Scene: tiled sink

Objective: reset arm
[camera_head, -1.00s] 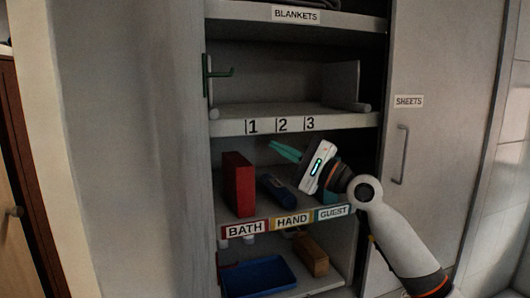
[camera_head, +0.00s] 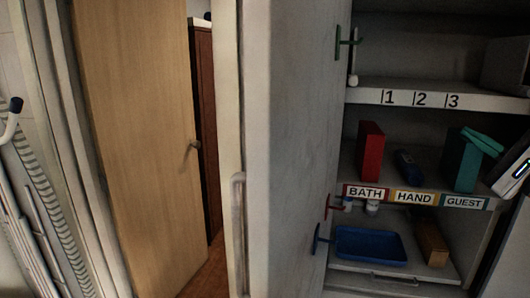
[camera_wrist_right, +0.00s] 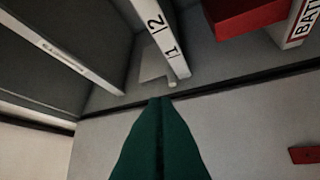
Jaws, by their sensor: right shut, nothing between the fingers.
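My right gripper (camera_head: 472,135) shows at the right edge of the head view, with its green fingers pointing left in front of the shelf unit. In the right wrist view its fingers (camera_wrist_right: 160,105) are together with nothing between them. They point toward the shelf unit's side edge near the "1 2" shelf label (camera_wrist_right: 162,32). My left gripper is in neither view now.
A red block (camera_head: 370,150), a dark blue item (camera_head: 405,164) and a teal block (camera_head: 460,164) stand above the BATH, HAND and GUEST labels. Below are a blue tray (camera_head: 345,241) and a tan block (camera_head: 431,240). A wooden door (camera_head: 140,130) is at left.

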